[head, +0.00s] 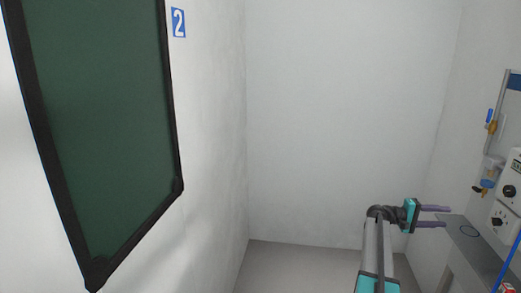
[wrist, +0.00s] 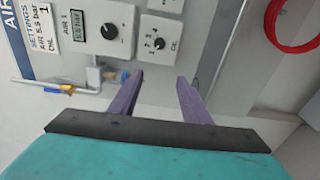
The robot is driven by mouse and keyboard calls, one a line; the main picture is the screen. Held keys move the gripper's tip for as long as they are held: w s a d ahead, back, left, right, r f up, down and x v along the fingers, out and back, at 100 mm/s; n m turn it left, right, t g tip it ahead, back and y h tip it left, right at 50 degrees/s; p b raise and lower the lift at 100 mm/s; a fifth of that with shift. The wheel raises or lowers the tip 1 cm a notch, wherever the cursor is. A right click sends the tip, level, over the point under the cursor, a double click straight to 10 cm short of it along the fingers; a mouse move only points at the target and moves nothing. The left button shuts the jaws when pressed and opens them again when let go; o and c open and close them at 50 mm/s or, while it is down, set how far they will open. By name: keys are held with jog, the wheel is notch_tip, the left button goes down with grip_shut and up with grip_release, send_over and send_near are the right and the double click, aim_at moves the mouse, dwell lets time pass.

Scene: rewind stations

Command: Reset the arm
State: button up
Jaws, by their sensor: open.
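My gripper (head: 434,216) is at the lower right in the head view, at the end of my raised arm, with its fingers pointing right. In the wrist view my gripper (wrist: 160,88) shows two purple fingers, spread apart with nothing between them. The fingers point toward a wall panel with a dial box (wrist: 108,28) marked AIR 1 and a smaller box (wrist: 160,36) with a numbered knob. I cannot tell whether the fingers touch anything; they appear apart from the boxes.
A grey bench (head: 462,236) stands at the right, close to the gripper. Pipes with a blue-handled valve (head: 490,118) run up the right wall. A red coil (wrist: 290,28) hangs at the wrist view's upper right. A dark green board (head: 100,120) is on the left wall. The middle floor is clear.

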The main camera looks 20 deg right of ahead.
jog(key=w+a+f+n+t+p, duration=0.1)
jog(key=w+a+f+n+t, duration=0.3)
jog(key=w+a+f, duration=1.1)
jog(key=s+a+f+n+t+y+p, duration=0.1)
jog(key=a+f, duration=0.6)
jog(key=a, duration=0.3)
jog(key=a+f+n+t+y+p, duration=0.1)
jog(key=a+f+n, duration=0.1)
jog(key=a+f, duration=0.7)
jog(key=s+a+f+y, duration=0.2)
jog(key=s+a+f, duration=0.2)
jog(key=a, duration=0.4)
jog(key=s+a+f+n+y, duration=0.1)
jog(key=s+a+f, duration=0.3)
jog(key=a, duration=0.3)
jog(key=s+a+f+y, duration=0.2)
jog(key=s+a+f, duration=0.3)
jog(key=a, duration=0.3)
jog(key=s+a+f+m+g+y+p, duration=0.1)
jog(key=s+a+y, duration=0.7)
jog(key=s+a, duration=1)
jog(key=a+f+m+g, duration=0.1)
jog(key=a+f, duration=0.1)
jog(key=a, duration=0.2)
jog(key=shift+y, duration=0.3)
